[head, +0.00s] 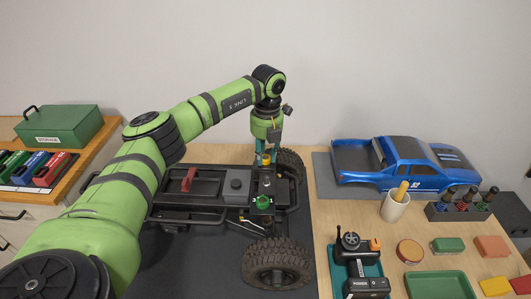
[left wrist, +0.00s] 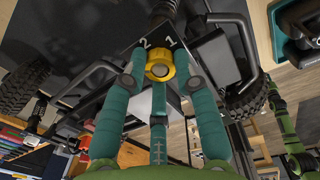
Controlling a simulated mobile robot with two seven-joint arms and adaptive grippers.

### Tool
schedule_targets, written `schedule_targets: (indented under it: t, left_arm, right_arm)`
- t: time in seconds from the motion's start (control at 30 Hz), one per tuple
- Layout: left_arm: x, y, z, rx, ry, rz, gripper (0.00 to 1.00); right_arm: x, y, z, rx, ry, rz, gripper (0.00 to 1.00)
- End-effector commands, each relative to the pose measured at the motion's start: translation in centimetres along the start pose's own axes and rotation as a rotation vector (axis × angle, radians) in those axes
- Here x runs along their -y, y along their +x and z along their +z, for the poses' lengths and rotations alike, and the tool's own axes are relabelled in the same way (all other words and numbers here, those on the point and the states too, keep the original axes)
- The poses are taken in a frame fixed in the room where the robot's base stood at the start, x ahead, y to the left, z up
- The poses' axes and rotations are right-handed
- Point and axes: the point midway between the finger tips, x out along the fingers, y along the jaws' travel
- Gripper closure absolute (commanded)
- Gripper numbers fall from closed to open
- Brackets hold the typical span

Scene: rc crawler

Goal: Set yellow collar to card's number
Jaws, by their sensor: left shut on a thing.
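The yellow collar (left wrist: 160,67) is a ridged ring with a grey centre. In the left wrist view it sits between the teal fingers of my left gripper (left wrist: 158,78), which is shut on it. White numbers 2 and 1 show on the dark plate just beyond the collar. In the head view my left gripper (head: 265,158) points down at the far end of the crawler chassis (head: 207,205), and its fingers mostly hide the collar. A pointer mark on the collar cannot be made out. I cannot make out a numbered card. My right gripper is out of view.
A green knob (head: 263,202) stands on the chassis near my left gripper. Large tyres (head: 277,263) flank that end. The blue truck body (head: 405,164), a cup (head: 394,207), a controller (head: 357,262) and a green tray (head: 438,285) lie to the right.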

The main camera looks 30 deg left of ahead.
Motion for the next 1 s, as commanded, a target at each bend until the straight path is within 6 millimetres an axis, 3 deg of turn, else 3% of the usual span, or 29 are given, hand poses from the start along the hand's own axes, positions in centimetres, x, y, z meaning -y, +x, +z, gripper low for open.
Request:
schedule_targets:
  t: [0.17,0.2,0.27,0.67,0.77,1.0]
  left_arm:
    - [-0.1,-0.2,0.1,0.006,-0.003,-0.002,1.00]
    - [-0.1,-0.2,0.2,0.006,-0.003,-0.002,0.66]
    - [-0.1,-0.2,0.2,0.006,-0.003,-0.002,0.47]
    - [0.0,-0.5,0.1,0.003,0.000,-0.001,0.47]
    - [0.0,-1.8,0.1,0.006,0.000,-0.003,0.47]
    - [0.0,-6.8,0.1,0.007,-0.001,-0.004,0.47]
  right_arm:
    - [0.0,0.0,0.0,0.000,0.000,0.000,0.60]
    - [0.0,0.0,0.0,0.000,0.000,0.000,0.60]
    - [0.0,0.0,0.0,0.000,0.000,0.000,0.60]
    - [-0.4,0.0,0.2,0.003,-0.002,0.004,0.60]
    - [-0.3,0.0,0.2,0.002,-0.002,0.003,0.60]
    - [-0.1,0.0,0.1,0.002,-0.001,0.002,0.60]
